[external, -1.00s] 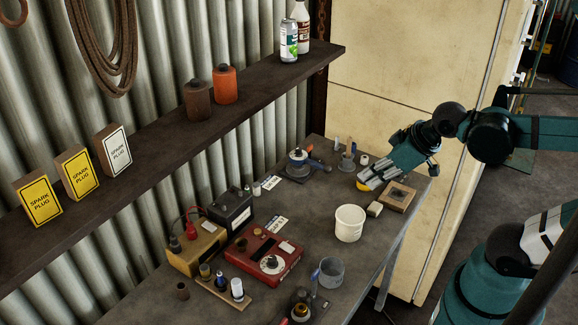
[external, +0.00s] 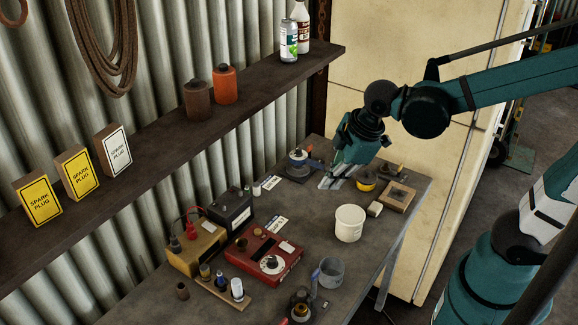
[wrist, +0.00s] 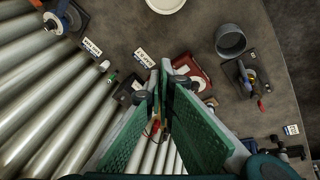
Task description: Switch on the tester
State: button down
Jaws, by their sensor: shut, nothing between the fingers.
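A red box (external: 283,267) with a white dial on top, which looks like the tester, sits on the bench left of centre in the external view. In the wrist view, part of the red box (wrist: 195,68) shows past my fingers. Whether it is on cannot be told. My gripper (external: 332,182) is well behind and right of the red box, low over the far part of the bench. It is shut and empty. In the wrist view, its green-padded fingers (wrist: 163,75) hide part of the box and its surroundings.
A tan box with leads (external: 188,258) and a black battery (external: 232,215) stand left of the red box. A shelf (external: 160,150) overhangs the bench's back.

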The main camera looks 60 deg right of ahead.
aim_at(285, 245)
jog(key=w+a+f+n+g+p, duration=0.1)
jog(key=w+a+f+n+p, duration=0.1)
jog(key=w+a+n, duration=0.1)
jog(key=w+a+f+n+g+p, duration=0.1)
jog(key=w+a+f+n+p, duration=0.1)
jog(key=a+n, duration=0.3)
jog(key=shift+w+a+f+g+h, duration=0.3)
jog(key=shift+w+a+f, duration=0.1)
jog(key=shift+a, duration=0.85)
jog(key=shift+f, duration=0.15)
jog(key=shift+w+f, duration=0.3)
jog(key=shift+f, duration=1.95)
jog(key=shift+w+f, duration=0.35)
jog(key=shift+f, duration=1.9)
jog(key=shift+w+f, duration=0.3)
jog(key=shift+f, duration=1.95)
jog(key=shift+f, duration=0.15)
